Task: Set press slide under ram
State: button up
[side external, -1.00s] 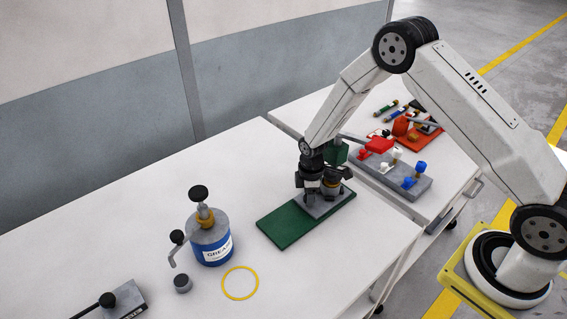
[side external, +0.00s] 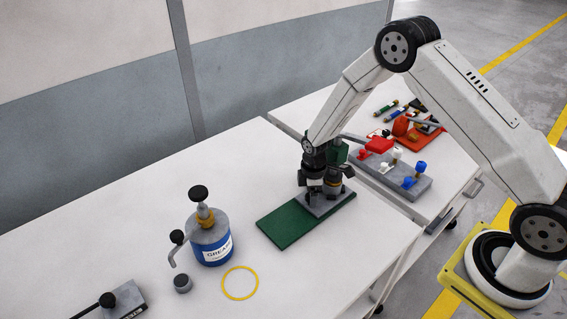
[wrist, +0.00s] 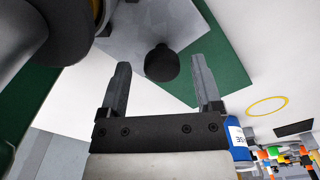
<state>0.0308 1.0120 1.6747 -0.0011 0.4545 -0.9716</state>
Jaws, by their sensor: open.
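The press stands on a green base plate (side external: 287,226) on the white table. Its green upper part (side external: 339,153) shows just behind my gripper in the side view. A grey plate (side external: 325,205), which looks like the press slide, lies on the right half of the base. It also shows in the wrist view (wrist: 130,35). My gripper (wrist: 160,66) points down at it, open, with a black round knob (wrist: 162,63) between the fingers. Gaps show on both sides of the knob. The ram is not clearly seen; a large dark round part (wrist: 55,30) fills the wrist view's upper left.
A blue grease can (side external: 211,242) with a pump stands to the left, near a yellow ring (side external: 240,283). A grey block with a black-knobbed lever (side external: 122,299) is at lower left. A second table at right holds a grey rack (side external: 395,178) and tools.

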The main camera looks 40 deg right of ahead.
jog(key=a, duration=1.4)
jog(key=shift+a, duration=0.25)
jog(key=s+d+r+m+t, duration=0.1)
jog(key=s+d+r+m, duration=0.2)
jog(key=r, duration=0.5)
jog(key=s+d+r+m, duration=0.2)
jog(key=s+d+r, duration=0.15)
jog(key=r, duration=0.45)
jog(key=s+d+r+m, duration=0.2)
jog(key=s+d+m, duration=0.1)
jog(key=s, duration=0.2)
jog(key=s+d+r+m+t, duration=0.1)
jog(key=s+d+r+m, duration=0.1)
jog(key=s, duration=0.4)
jog(key=shift+s+d+m+t, duration=0.15)
jog(key=shift+d+m+t, duration=0.2)
jog(key=shift+d, duration=0.45)
jog(key=shift+r, duration=0.1)
